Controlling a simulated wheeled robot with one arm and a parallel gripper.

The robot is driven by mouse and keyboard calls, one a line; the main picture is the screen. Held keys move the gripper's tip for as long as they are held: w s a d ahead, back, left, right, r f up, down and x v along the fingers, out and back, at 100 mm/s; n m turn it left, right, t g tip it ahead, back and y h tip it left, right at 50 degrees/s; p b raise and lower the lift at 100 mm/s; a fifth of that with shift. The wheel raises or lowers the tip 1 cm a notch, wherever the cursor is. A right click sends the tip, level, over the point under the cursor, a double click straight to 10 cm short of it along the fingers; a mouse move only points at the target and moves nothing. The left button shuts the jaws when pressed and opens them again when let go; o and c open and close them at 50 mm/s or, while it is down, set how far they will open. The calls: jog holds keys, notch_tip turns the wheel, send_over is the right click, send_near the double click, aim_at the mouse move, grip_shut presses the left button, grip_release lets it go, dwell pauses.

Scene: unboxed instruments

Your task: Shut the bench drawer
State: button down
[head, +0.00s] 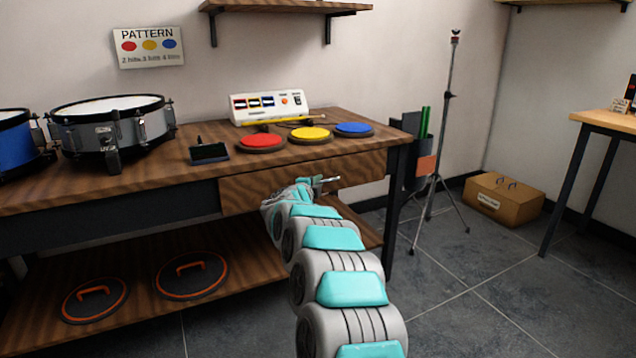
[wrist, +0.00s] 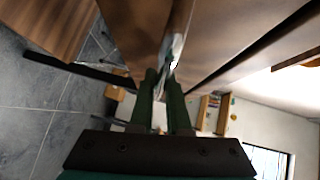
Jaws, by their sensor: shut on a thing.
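The bench drawer (head: 245,194) has a wood-grain front below the right part of the bench top (head: 190,176). How far it stands out is hard to tell from this angle. Its metal handle (head: 327,181) shows at the middle of the front, partly behind my gripper (head: 312,184). In the wrist view my gripper (wrist: 163,85) has its two dark green fingers close together, shut on the silver handle (wrist: 173,50). The brown drawer front (wrist: 140,30) fills the area beyond the fingertips. My arm hides part of the drawer's lower edge.
Red (head: 261,142), yellow (head: 310,134) and blue (head: 353,129) pads, a drum (head: 110,125) and a white console (head: 270,105) stand on the bench. A tripod stand (head: 433,180) and cardboard box (head: 503,200) are to the right. The floor (head: 480,290) at front right is clear.

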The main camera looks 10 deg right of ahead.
jog(key=c, duration=0.9)
grip_release()
jog(key=shift+w, duration=0.1)
jog(key=shift+a, duration=0.1)
jog(key=shift+v, duration=3.9)
jog(key=shift+f, duration=0.1)
